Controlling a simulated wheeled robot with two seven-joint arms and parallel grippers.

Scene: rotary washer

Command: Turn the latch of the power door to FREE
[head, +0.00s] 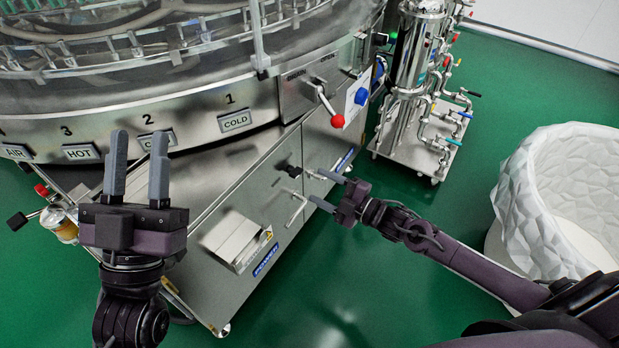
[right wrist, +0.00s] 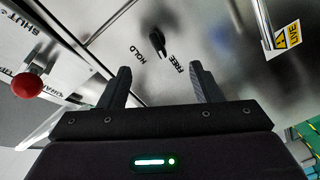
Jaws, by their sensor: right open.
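The power door (head: 262,212) is a steel panel on the washer's lower front, with a blue POWER label at its bottom. Its small black latch (head: 290,170) is near the top right corner. In the right wrist view the latch (right wrist: 158,44) stands between and beyond the fingertips, with HOLD and FREE printed nearby. Which word it points to is hard to tell. My right gripper (head: 315,188) is open and empty, to the right of the latch and apart from it. It also shows in the right wrist view (right wrist: 160,68). My left gripper (head: 139,136) is open and empty, pointing up.
A bar handle (head: 297,209) is below the latch. A box (head: 235,242) sticks out of the door. A red-knobbed lever (head: 337,120) and a blue knob (head: 361,97) are above. A pipe unit (head: 415,90) and a white tub (head: 560,190) stand right. Green floor between is clear.

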